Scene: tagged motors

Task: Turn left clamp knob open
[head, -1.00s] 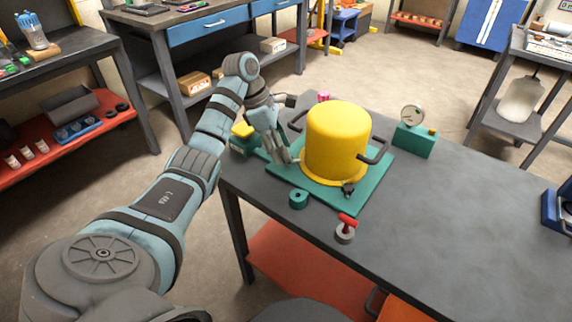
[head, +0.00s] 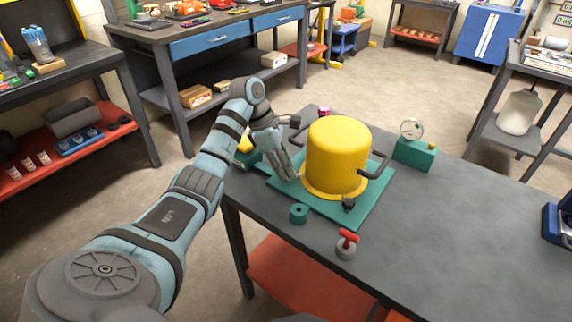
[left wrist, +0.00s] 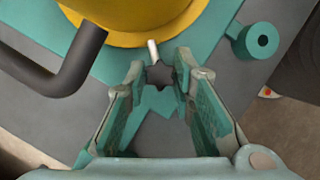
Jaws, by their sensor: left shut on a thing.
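The yellow motor housing (head: 338,158) stands upright on a green plate (head: 372,208) on the table. Its base and a dark side handle (left wrist: 75,65) show in the left wrist view. The left clamp knob (left wrist: 158,75) is a small dark lobed knob beside the housing's base, with a pale pin (left wrist: 152,50) between it and the housing. My left gripper (left wrist: 160,79) has its fingertips closed on both sides of this knob. In the head view the left gripper (head: 288,172) hides the knob. Another dark knob (head: 348,203) sits at the plate's front. My right gripper is out of view.
A gauge on a green block (head: 413,150) stands behind right.

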